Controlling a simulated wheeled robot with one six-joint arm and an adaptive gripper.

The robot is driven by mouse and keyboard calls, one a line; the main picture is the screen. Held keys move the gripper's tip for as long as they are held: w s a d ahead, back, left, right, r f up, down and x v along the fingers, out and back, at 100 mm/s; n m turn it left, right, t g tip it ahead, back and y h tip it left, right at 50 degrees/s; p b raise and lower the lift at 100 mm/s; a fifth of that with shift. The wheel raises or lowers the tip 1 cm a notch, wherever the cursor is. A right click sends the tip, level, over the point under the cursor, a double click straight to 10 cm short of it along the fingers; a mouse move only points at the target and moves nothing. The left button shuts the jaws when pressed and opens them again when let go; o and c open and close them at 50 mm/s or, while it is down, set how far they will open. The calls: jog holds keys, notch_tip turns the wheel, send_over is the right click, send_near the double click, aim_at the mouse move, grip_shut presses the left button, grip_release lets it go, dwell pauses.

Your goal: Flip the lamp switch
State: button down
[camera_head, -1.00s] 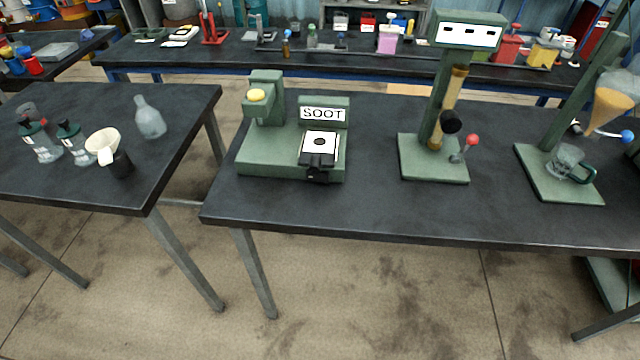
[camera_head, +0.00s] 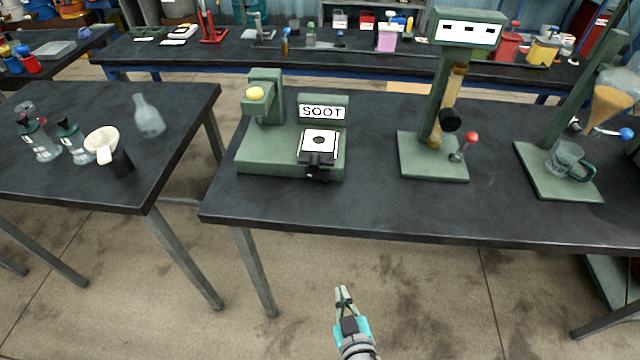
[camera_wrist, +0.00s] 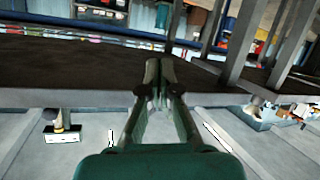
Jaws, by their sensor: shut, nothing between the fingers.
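A green stand (camera_head: 433,157) is on the dark bench, with a head bearing dark-slotted white windows (camera_head: 468,34), an amber tube (camera_head: 453,90) and a black round part (camera_head: 450,119). A red-tipped lever (camera_head: 470,137) rises from its base, tilted right. Left of it is a green SOOT device (camera_head: 270,160) with a yellow round part (camera_head: 255,93) and a white plate with a dark spot (camera_head: 320,140). No part is marked as the lamp switch. My gripper (camera_head: 342,291) is shut and empty, in front of the bench and apart from it. The wrist view shows its fingers (camera_wrist: 157,68) together.
At the right is a green stand with an amber funnel (camera_head: 607,105) and a glass mug (camera_head: 567,158). A left table (camera_head: 100,190) holds a clear bottle (camera_head: 149,116), flasks and a white funnel. The bench front (camera_head: 380,205) is clear. A crowded bench stands behind.

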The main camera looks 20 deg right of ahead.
aim_at(323, 176)
jog(key=w+a+r+m+h, duration=0.2)
jog(key=w+r+m+h, duration=0.1)
jog(key=w+r, duration=0.2)
jog(key=w+a+r+m+t+h, duration=0.1)
jog(key=w+a+r+m+h, duration=0.1)
jog(key=w+r+m+h, duration=0.2)
notch_tip(323, 176, up, 4)
jog(key=shift+w+a+r, duration=0.2)
jog(key=shift+w+a, duration=0.05)
jog(key=shift+w, duration=0.8)
jog(key=x, duration=1.4)
jog(key=shift+d+r, duration=0.1)
jog(key=shift+w+d, duration=0.15)
jog(key=shift+d, duration=0.1)
